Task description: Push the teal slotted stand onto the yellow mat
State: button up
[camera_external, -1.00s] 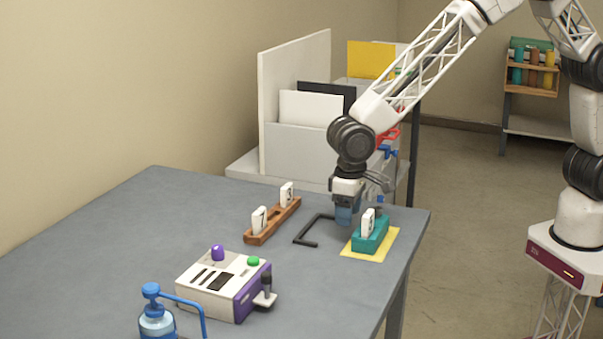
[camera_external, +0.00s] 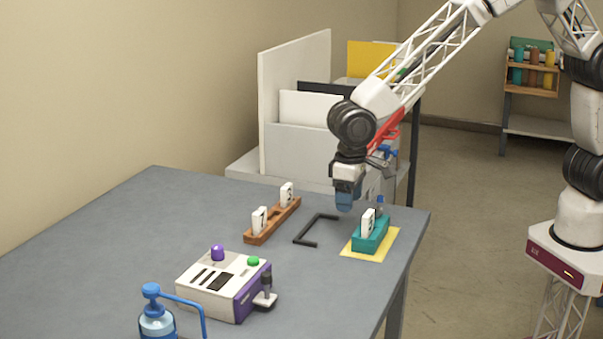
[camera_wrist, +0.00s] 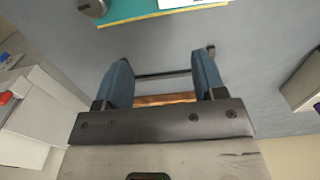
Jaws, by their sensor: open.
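The teal slotted stand (camera_external: 371,238) holds a white numbered tile (camera_external: 368,222) upright. It sits on the yellow mat (camera_external: 376,257), which shows along its front and right sides; the mat's far edge is hidden behind it. My gripper (camera_external: 344,205) is open and empty, pointing down above the table just behind and left of the stand, apart from it. In the wrist view, the blue fingers (camera_wrist: 163,72) are spread with nothing held between them, and part of the teal stand (camera_wrist: 130,10) shows at the top edge.
A black bracket (camera_external: 307,243) lies flat left of the mat. A brown rack with white tiles (camera_external: 262,232) is farther left. A white and purple machine (camera_external: 222,288) and blue pump bottle (camera_external: 157,322) stand nearer.

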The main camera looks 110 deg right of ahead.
jog(key=shift+r, duration=0.1)
jog(key=shift+r, duration=2.4)
jog(key=shift+s, duration=0.1)
jog(key=s+a+r+n, duration=0.2)
jog(key=s+r, duration=0.3)
jog(key=s, duration=0.3)
jog(key=s+a+r+n+t, duration=0.1)
jog(key=s+a+r, duration=0.1)
jog(key=s+r, duration=0.5)
jog(key=s+a+r+n, duration=0.2)
jog(key=s+r, duration=0.1)
jog(key=s, duration=0.7)
jog(key=s+a+n, duration=0.1)
jog(key=s+n, duration=0.1)
jog(key=s, duration=1.1)
jog(key=s+a+n+t, duration=0.1)
jog(key=s, duration=1.1)
jog(key=shift+s+a+f+n+t, duration=0.25)
jog(key=shift+s+f+n+t, duration=0.05)
jog(key=shift+s+f+n, duration=0.15)
